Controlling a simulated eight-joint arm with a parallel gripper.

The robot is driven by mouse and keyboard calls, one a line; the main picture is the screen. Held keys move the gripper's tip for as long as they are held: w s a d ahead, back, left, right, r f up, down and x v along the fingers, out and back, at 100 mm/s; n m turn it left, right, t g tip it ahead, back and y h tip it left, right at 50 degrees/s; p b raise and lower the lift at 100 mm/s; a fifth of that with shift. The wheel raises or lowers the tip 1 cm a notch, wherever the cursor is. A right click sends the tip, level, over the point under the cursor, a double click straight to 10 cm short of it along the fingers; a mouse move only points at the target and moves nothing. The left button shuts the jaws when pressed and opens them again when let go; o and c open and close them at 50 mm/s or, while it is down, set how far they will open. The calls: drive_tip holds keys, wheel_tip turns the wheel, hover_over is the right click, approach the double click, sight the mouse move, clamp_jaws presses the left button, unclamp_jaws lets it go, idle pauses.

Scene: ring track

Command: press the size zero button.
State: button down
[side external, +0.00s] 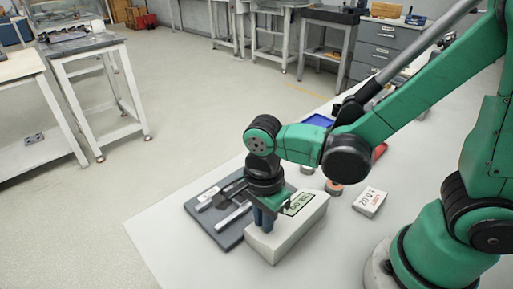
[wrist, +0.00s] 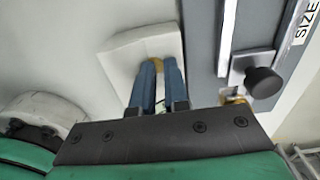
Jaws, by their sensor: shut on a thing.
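My gripper (side external: 264,224) points down at the near end of a pale box (side external: 287,235) with a greenish display (side external: 299,203). In the wrist view its two blue fingers (wrist: 158,70) reach over the pale box (wrist: 120,50), slightly apart, with a small gold-coloured piece (wrist: 157,61) at their tips. Most of that piece is hidden, and whether it touches the box is unclear. A dark grey plate (side external: 203,224) with metal parts lies beside the box. In the wrist view a label (wrist: 305,22) reading "SIZE" shows on the grey fixture. I cannot make out the size zero button itself.
In the wrist view a black knob (wrist: 263,82) stands on a metal block right of my fingers. A white card (side external: 369,202) with "±0.02", an orange-topped round part (side external: 334,188) and a blue tray (side external: 318,121) sit on the table. The table's front left is clear.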

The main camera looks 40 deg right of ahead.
drive_tip(key=shift+s+f, duration=0.25)
wheel_tip(320, 180, up, 9)
drive_tip(key=shift+w+f, duration=0.2)
drive_tip(key=shift+w, duration=0.1)
idle(0.8)
drive_tip(key=w+d+r+n+t, duration=0.1)
drive_tip(key=d+n+t, duration=0.6)
drive_tip(key=n, duration=1.1)
drive_tip(key=w+d, duration=0.1)
drive_tip(key=d, duration=0.2)
drive_tip(key=shift+w+r, duration=0.3)
drive_tip(key=shift+r, duration=0.1)
